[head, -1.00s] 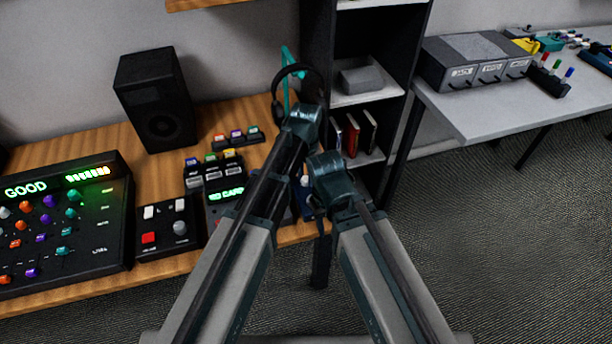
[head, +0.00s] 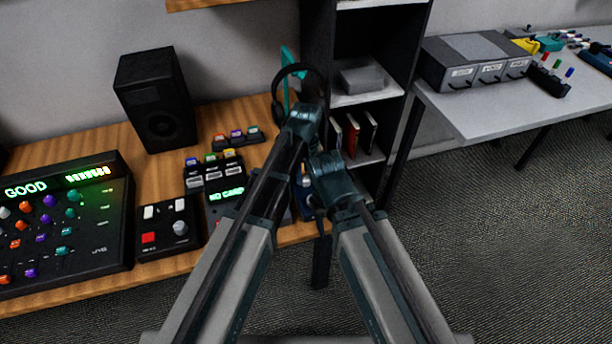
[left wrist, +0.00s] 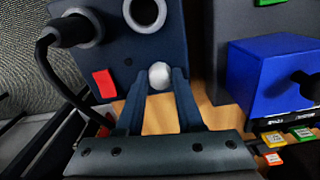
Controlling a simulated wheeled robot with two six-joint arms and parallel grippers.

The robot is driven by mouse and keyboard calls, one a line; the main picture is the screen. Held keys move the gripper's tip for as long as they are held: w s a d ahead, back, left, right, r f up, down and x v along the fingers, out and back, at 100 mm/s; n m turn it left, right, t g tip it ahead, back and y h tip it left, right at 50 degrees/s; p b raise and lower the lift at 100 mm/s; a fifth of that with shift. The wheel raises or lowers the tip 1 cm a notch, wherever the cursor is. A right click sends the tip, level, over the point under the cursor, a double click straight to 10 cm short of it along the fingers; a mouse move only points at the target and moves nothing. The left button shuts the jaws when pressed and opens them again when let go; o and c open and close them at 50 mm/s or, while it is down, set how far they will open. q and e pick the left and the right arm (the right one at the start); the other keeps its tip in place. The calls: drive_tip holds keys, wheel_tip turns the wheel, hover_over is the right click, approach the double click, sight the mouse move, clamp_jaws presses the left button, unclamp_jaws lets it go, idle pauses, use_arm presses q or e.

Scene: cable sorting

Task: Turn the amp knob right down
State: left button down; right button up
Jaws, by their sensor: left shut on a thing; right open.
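The amp (left wrist: 118,62) is a dark blue box in the left wrist view, with a red switch (left wrist: 104,83), a round socket and a plugged-in cable (left wrist: 72,30). Its pale round knob (left wrist: 159,75) sits between the two fingers of my left gripper (left wrist: 160,82), which is shut on it. I cannot tell the knob's setting, as no pointer mark shows. In the head view my arms cover most of the amp at the table's right end, and my left gripper is largely hidden there. My right gripper is mostly hidden by its own arm, open and apart from the knob.
A blue box (left wrist: 262,75) stands close by at the right of the left wrist view. The wooden table holds a mixer (head: 65,225), a small pedal box (head: 165,228), a speaker (head: 155,98) and headphones (head: 279,108). A black shelf (head: 318,45) stands behind my arms.

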sight(306, 179)
use_arm(q)
drive_tip(key=shift+n, duration=0.5)
idle(0.3)
drive_tip(key=c, duration=0.5)
unclamp_jaws()
drive_tip(key=shift+c, duration=0.2)
drive_tip(key=shift+r, duration=0.15)
wheel_tip(306, 179, up, 14)
drive_tip(key=p, duration=1.4)
drive_tip(key=shift+f, duration=0.2)
